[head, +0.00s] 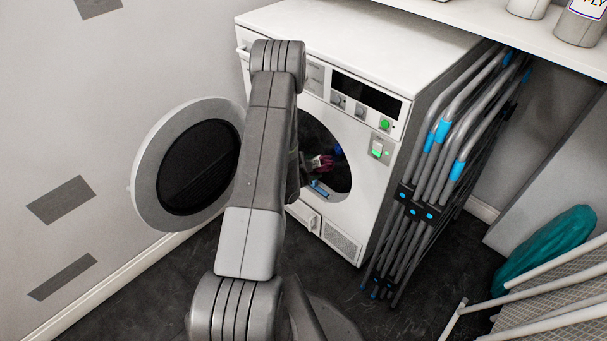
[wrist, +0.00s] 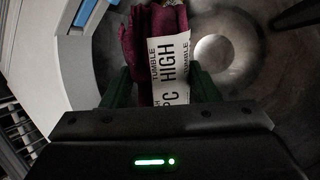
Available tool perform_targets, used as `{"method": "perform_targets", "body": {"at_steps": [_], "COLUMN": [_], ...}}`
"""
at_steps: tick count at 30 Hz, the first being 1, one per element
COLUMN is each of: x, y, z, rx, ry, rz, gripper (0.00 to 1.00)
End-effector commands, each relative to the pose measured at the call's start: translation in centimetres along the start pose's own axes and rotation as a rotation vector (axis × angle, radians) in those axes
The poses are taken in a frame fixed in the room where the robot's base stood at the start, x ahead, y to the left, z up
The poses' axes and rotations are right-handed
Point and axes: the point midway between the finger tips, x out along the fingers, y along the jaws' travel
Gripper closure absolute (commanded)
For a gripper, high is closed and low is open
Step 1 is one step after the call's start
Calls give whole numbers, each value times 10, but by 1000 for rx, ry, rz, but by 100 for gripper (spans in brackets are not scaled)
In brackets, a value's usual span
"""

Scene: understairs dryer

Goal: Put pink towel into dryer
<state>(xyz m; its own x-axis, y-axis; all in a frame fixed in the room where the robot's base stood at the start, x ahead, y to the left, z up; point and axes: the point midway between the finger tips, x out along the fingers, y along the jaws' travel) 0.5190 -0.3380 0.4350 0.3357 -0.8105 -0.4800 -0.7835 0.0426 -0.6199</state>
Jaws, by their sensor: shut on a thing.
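The pink towel (wrist: 133,50) is dark pink and bunched, with a white printed label (wrist: 170,65) showing on it in the wrist view. My gripper (wrist: 160,85) is shut on the towel, with a green finger on each side of it. In the head view the towel (head: 321,163) shows as a small pink patch inside the round opening of the white dryer (head: 375,210). My arm hides the left part of the opening and most of my gripper. The dryer's round door (head: 144,178) stands wide open to the left.
A folded grey rack with blue clips (head: 440,150) leans against the dryer's right side. A teal bag (head: 548,245) and a white-framed rack (head: 545,318) are at the lower right. A shelf (head: 480,22) with containers overhangs the back right.

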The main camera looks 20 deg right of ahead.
Motion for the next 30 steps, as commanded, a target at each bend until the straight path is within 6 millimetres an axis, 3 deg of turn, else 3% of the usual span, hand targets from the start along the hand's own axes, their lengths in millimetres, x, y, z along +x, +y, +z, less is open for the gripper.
{"method": "perform_targets", "body": {"at_steps": [30], "x": [140], "y": [-34], "z": [-34], "rx": [2], "ry": [2], "rz": [0], "gripper": [70]}}
